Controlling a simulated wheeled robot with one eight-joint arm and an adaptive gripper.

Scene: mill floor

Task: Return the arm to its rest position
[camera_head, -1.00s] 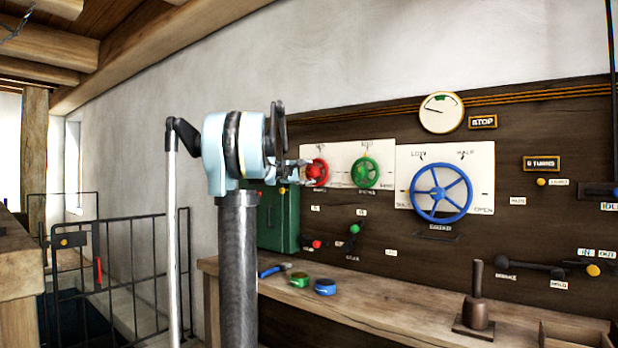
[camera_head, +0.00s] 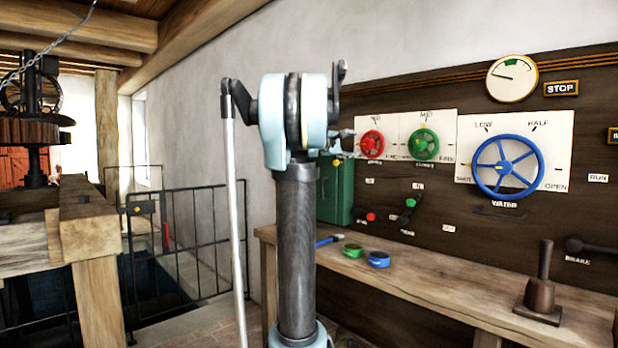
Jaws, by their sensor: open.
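My arm stands upright in the middle of the view, its dark column topped by a pale blue joint. My gripper (camera_head: 345,141) shows only in part at the right of that joint, small and partly hidden behind it. It is open, with nothing seen in it. It appears just left of the red wheel (camera_head: 372,144) in the picture and apart from it. The green wheel (camera_head: 422,144) and the large blue water wheel (camera_head: 506,166) are farther right on the dark wall panel.
A black railing (camera_head: 190,245) and a heavy timber frame (camera_head: 92,240) stand left. Brick floor shows between.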

